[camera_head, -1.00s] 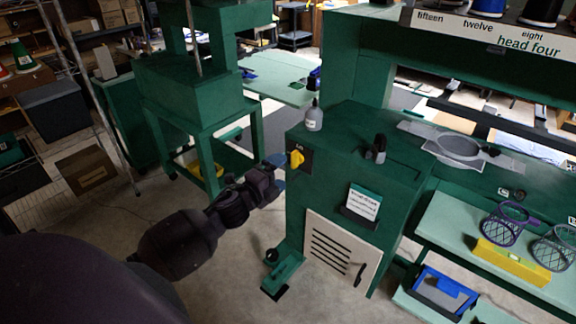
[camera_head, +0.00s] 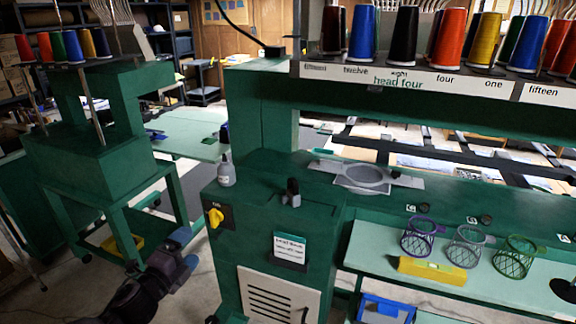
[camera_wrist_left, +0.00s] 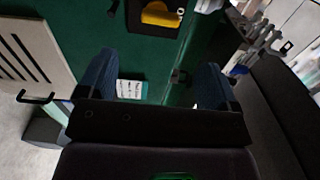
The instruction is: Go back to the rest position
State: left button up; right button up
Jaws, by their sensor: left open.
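My left gripper (camera_head: 184,250) reaches in from the lower left of the head view, in front of the green machine cabinet (camera_head: 256,246) and left of its yellow rotary switch (camera_head: 216,217). Its blue fingers are apart with nothing between them. In the left wrist view the two fingers of the open gripper (camera_wrist_left: 158,75) also stand wide apart. The yellow switch (camera_wrist_left: 160,14) shows at the top there, clear of the fingers. My right gripper is in neither view.
A white bottle (camera_head: 226,172) stands on the cabinet. Purple, grey and green wire cups and a yellow block (camera_head: 432,271) are on the right shelf (camera_head: 500,285). Thread cones line the rack above. A second green machine (camera_head: 85,130) stands left. Some floor shows between the machines.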

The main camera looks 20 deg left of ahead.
pick_arm(q)
jog(key=s+d+f+n+g+y, duration=0.1)
jog(key=s+d+f+n+g, duration=0.2)
jog(key=s+f+n, duration=0.6)
jog(key=s+d+f+n+g, duration=0.3)
jog(key=s+d+f+n, duration=0.4)
jog(key=s+f+n, duration=0.1)
jog(key=shift+s+d+f+n+y, duration=0.3)
jog(key=shift+s+f+n+y, duration=0.15)
jog(key=shift+s, duration=0.6)
